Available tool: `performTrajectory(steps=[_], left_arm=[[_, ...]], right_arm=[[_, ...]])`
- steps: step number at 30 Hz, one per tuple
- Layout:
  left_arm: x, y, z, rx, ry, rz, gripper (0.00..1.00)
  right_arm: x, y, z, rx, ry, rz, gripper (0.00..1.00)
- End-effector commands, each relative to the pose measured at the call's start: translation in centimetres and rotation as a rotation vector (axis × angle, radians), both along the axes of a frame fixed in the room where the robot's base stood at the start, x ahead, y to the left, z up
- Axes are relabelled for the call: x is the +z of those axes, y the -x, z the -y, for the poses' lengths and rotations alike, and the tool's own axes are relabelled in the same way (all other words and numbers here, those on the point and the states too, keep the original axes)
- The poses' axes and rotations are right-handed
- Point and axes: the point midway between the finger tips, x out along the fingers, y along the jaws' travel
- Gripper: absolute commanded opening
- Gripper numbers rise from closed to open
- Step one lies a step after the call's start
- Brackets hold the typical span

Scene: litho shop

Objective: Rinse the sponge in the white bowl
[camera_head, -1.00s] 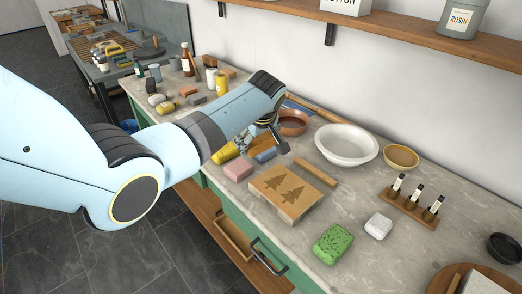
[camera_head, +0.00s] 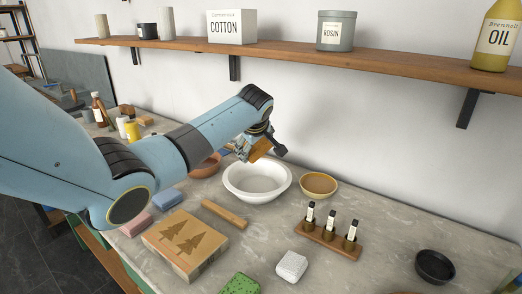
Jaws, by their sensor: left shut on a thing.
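The white bowl (camera_head: 256,197) stands on the grey worktop near the middle of the view. My left gripper (camera_head: 265,144) is above the bowl's back rim, shut on a small yellow-tan piece that looks like the sponge (camera_head: 260,150). The fingers and arm hide part of the piece. It appears above the bowl and clear of its inside. I cannot tell whether the bowl holds water. My right gripper is not in view.
A wooden stick (camera_head: 223,213), tree-printed block (camera_head: 185,244), vial rack (camera_head: 331,240) and green speckled block (camera_head: 240,284) lie in front. A shelf (camera_head: 300,56) runs above.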

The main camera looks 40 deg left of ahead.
Motion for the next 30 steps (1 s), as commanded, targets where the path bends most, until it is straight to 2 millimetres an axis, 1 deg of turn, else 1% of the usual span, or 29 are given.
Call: performTrajectory(steps=[5, 8, 18, 30], left_arm=[[-0.9, 0.0, 0.0, -0.001, 0.0, 0.002, 0.59], [-1.8, 0.0, 0.1, -0.001, 0.0, 0.002, 0.59], [-5.5, 0.0, 0.1, -0.001, 0.0, 0.0, 0.59], [-9.4, 0.0, 0.1, -0.001, 0.0, 0.0, 0.59]], right_arm=[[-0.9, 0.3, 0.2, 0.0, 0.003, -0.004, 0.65], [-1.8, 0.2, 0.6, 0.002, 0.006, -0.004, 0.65], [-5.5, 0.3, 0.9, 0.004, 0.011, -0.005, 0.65], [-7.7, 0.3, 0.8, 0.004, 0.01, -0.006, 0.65]])
